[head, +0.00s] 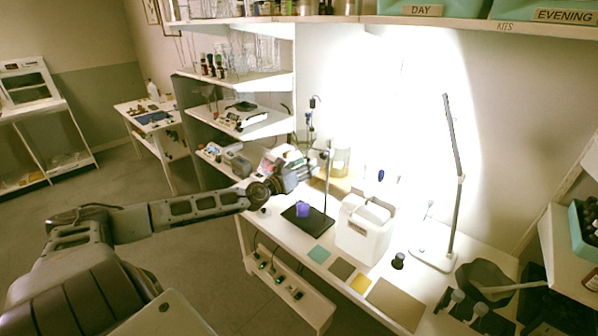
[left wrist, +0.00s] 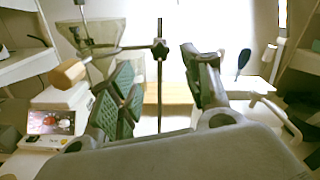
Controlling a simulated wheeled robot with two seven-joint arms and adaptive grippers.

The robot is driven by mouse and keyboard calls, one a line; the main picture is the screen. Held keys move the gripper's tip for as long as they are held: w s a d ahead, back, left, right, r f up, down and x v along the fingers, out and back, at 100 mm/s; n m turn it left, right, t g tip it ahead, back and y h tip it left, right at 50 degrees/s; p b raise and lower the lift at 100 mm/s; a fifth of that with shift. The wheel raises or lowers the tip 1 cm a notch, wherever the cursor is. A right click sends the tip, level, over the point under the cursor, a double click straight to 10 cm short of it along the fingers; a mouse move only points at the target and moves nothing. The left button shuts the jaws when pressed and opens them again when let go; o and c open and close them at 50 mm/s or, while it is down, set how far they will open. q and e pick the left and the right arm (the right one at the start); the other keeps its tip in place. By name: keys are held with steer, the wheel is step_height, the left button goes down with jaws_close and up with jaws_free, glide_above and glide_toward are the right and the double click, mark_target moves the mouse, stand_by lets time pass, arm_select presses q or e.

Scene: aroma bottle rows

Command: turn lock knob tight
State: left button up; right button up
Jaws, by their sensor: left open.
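The lock knob (left wrist: 160,48) is a small dark piece on a clamp where a horizontal rod meets the thin upright rod (left wrist: 159,85) of a stand. In the head view, the stand's black base (head: 314,226) is on the white bench, and its rod (head: 328,180) rises beside my left gripper (head: 308,171). In the left wrist view, my left gripper (left wrist: 165,85) is open and empty. The knob and rod show between its fingers, ahead of them and apart from them as far as I can tell. My right gripper is out of view.
A wooden-ended handle (left wrist: 68,74) and a device with a screen (left wrist: 50,122) are at left in the wrist view.

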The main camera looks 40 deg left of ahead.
arm_select(q)
steer(key=shift+s+a, duration=0.15)
steer(key=shift+s, duration=1.2)
steer(key=shift+s, duration=0.2)
stand_by(0.5)
